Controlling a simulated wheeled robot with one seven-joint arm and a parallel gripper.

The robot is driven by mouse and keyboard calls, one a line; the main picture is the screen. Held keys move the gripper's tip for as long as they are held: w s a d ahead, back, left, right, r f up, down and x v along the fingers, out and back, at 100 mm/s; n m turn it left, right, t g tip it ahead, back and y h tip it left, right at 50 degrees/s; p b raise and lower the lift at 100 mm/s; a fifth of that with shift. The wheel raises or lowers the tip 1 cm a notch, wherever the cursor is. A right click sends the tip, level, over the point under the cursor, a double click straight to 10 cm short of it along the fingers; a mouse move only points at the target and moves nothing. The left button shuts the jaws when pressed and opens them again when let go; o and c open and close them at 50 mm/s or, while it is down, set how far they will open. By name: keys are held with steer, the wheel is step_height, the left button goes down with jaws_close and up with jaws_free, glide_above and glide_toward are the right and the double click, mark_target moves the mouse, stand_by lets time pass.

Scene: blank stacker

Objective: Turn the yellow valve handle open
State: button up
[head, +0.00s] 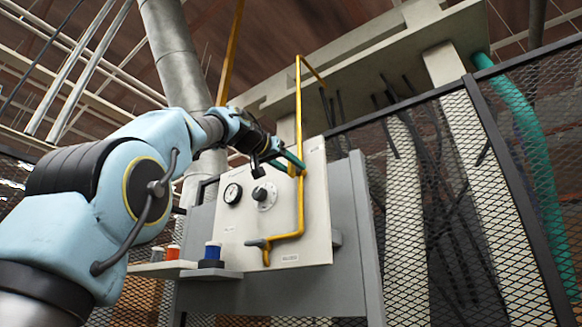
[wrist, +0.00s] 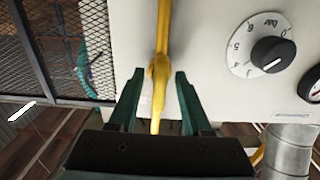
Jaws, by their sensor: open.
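A yellow pipe (head: 300,205) runs down the front of a pale panel (head: 230,240). In the wrist view, a rounded yellow fitting (wrist: 159,70) on this pipe lies between my fingertips; I cannot tell if it is the valve handle or its hub. My gripper (head: 291,162) is at the upper part of the panel, with its green fingers around the pipe. The wrist view shows my gripper (wrist: 160,76) open, one finger on each side of the yellow part, with gaps on both sides. My fingers hide part of the fitting in the head view.
A black knob (wrist: 268,50) on a numbered dial and a round gauge (head: 232,193) are on the panel beside the pipe. Mesh fencing (head: 430,200) stands at the right.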

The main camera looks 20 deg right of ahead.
steer(key=b+v, duration=0.4)
steer(key=v, duration=0.6)
steer(key=shift+s+a, duration=0.2)
steer(key=shift+a, duration=0.15)
